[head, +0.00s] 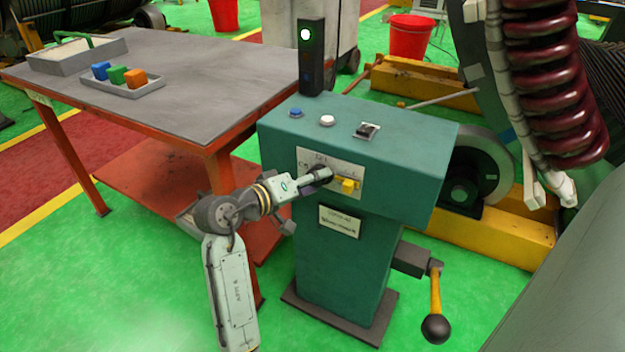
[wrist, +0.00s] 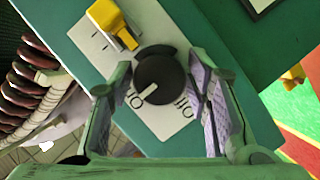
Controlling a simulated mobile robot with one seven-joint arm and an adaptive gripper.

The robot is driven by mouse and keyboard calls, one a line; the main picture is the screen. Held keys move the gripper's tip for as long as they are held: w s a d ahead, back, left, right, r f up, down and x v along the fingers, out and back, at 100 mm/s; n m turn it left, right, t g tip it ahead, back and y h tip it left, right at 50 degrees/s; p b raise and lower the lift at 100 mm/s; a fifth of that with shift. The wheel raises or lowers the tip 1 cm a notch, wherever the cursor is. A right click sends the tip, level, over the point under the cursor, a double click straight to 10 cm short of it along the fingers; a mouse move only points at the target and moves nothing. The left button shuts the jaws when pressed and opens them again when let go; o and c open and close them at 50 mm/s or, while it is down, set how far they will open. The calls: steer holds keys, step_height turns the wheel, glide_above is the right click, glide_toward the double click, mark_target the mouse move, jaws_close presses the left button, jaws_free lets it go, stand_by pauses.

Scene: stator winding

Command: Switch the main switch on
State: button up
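A green control console (head: 390,140) stands in the middle of the head view, with a white label plate on its front. On that plate is a black rotary knob (wrist: 160,82) with a white pointer line, which points to the lower left in the wrist view, towards partly hidden lettering. Beside it is a yellow switch handle (head: 347,185), also seen in the wrist view (wrist: 112,22). My gripper (head: 318,177) is at the front plate. In the wrist view my gripper (wrist: 157,85) is open, one finger on each side of the knob, with gaps visible.
The console top carries a blue button (head: 296,113), a white button (head: 327,120), a black toggle (head: 367,130) and a signal tower (head: 311,58) with a lit lamp. A crank with a yellow handle (head: 435,295) sticks out at right. A table (head: 200,85) stands left.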

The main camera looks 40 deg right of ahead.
steer(key=shift+o, duration=1.2)
steer(key=v, duration=1.2)
steer(key=shift+w, duration=0.1)
